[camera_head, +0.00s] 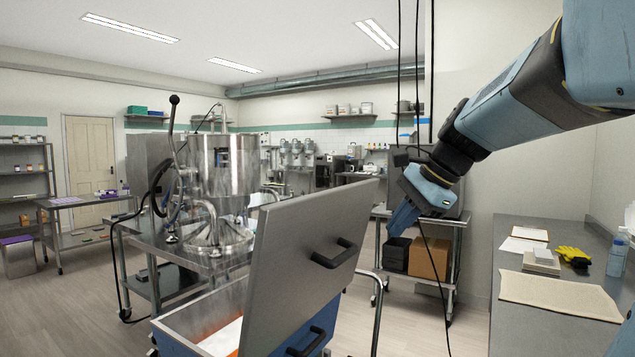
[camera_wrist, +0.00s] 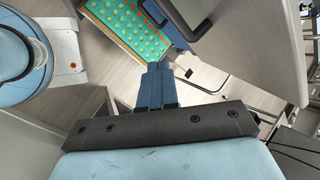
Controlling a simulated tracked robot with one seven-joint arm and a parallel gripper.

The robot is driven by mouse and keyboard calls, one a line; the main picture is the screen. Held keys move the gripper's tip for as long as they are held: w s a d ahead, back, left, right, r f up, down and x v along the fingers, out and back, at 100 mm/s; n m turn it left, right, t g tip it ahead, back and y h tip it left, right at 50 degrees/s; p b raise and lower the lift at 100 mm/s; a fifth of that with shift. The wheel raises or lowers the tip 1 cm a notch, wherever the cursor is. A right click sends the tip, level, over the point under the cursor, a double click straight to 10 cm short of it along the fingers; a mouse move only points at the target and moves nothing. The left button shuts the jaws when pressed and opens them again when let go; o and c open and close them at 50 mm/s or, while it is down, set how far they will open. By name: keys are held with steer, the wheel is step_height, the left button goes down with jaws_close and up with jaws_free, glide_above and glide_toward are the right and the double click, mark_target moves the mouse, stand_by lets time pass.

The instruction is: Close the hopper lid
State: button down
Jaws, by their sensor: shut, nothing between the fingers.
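The hopper lid (camera_head: 315,245) is a flat grey metal panel with a black handle, standing raised and tilted over the blue-sided hopper (camera_head: 180,337). The hopper is open and its inside shows white and orange.
A steel kettle (camera_head: 225,170) on a cart stands behind the hopper. A grey counter (camera_head: 525,280) at right bears yellow gloves (camera_head: 572,254) and papers. A cart with a cardboard box (camera_head: 430,257) stands behind my gripper. A dark cable hangs near my gripper.

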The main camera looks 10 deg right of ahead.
steer(key=w+d+r+m+t+y, duration=0.2)
steer(key=w+d+r+m, duration=0.4)
steer(key=w+d+m, duration=0.15)
steer(key=m+t+y, duration=0.1)
steer(key=m+y, duration=0.1)
steer(key=m, duration=0.2)
glide_toward(373, 187)
steer(key=s+f+x, duration=0.1)
steer(key=x, duration=0.4)
steer(key=shift+w+a+r, duration=0.35)
steer(key=shift+w, duration=0.2)
